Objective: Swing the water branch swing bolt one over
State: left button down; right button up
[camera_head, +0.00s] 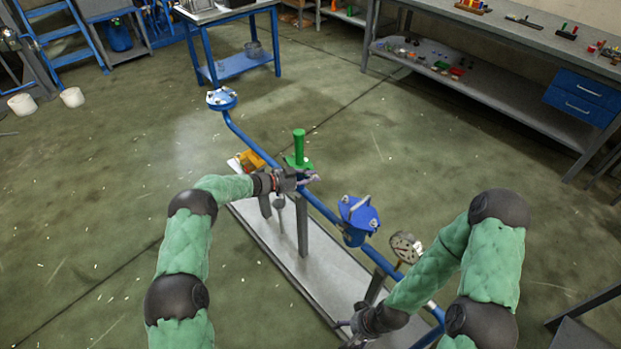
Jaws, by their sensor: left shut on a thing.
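A blue pipe (257,148) runs diagonally above a long grey base plate. A blue lidded fitting (359,216) with a pale handle or bolt on top sits on its middle, and a blue capped fitting (222,98) is at its far end. I cannot make out which small part is the swing bolt. My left gripper (308,178) is at the pipe beside the green valve (298,152), shut on a small part that its fingers hide. My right gripper (345,323) is low at the near end of the base plate, partly hidden by its own arm; its jaws are unclear.
A round gauge (405,247) stands on the pipe close to my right arm. A grey post (302,225) holds the pipe up from the base plate (262,237). A yellow object (250,160) lies beyond the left gripper. A workbench (480,90) stands at back right.

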pick_arm(q)
jog(key=shift+w+a, duration=0.15)
jog(key=shift+a, duration=0.05)
dwell(0.3)
jog(key=c, duration=1.2)
grip_release()
jog(key=shift+c, duration=0.2)
jog(key=v, duration=1.2)
